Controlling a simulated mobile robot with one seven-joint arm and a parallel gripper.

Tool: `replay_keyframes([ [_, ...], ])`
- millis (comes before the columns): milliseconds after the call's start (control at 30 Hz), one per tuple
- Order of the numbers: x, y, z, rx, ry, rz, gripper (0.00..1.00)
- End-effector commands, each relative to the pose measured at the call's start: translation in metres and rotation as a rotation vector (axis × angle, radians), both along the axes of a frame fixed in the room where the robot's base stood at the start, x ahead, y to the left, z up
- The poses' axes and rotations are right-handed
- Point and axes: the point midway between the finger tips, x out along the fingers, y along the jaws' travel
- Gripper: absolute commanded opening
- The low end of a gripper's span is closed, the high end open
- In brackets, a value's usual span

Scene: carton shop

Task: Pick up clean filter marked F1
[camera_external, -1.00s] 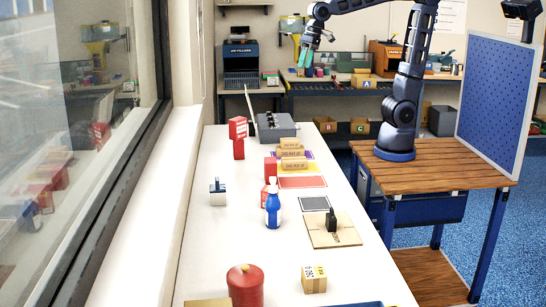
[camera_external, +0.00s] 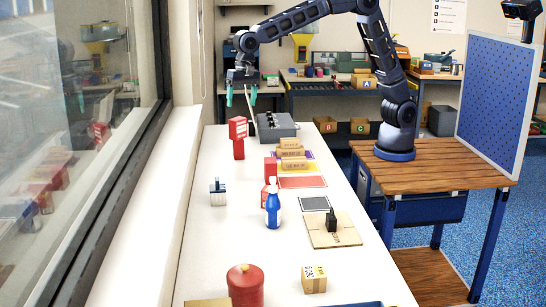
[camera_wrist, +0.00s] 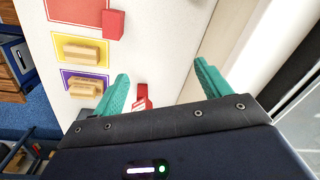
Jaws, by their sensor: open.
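I cannot make out an F1 marking on anything, so I cannot tell which thing is the clean filter. My gripper (camera_external: 241,98) is open and empty, with green fingers pointing down above the far end of the white table (camera_external: 190,262). In the wrist view my gripper (camera_wrist: 161,72) shows its two fingers spread wide. A red item with white marks (camera_wrist: 143,98) shows between them, partly hidden by the gripper body. It looks like the upright red labelled box (camera_external: 238,128) in the external view. My fingers appear above that box, apart from it.
Tan blocks (camera_external: 290,153) lie on yellow and purple mats. A grey box (camera_external: 275,127) stands behind. A blue bottle (camera_external: 273,212), a white-and-blue item (camera_external: 217,194), a red canister (camera_external: 245,285) and a small carton (camera_external: 314,279) stand nearer. A window borders the left side.

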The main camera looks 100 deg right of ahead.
Motion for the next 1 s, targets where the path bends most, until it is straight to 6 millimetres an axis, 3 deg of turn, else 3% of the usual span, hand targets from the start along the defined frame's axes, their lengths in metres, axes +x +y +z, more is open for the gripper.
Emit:
replay_keyframes([
  [300,0.058,0.071,-0.080,-0.006,0.060,-0.191,0.76],
  [600,0.090,0.132,-0.157,-0.020,0.099,-0.356,0.76],
  [800,0.097,0.150,-0.181,-0.025,0.108,-0.408,0.76],
  [1000,0.098,0.152,-0.193,-0.027,0.110,-0.416,0.76],
])
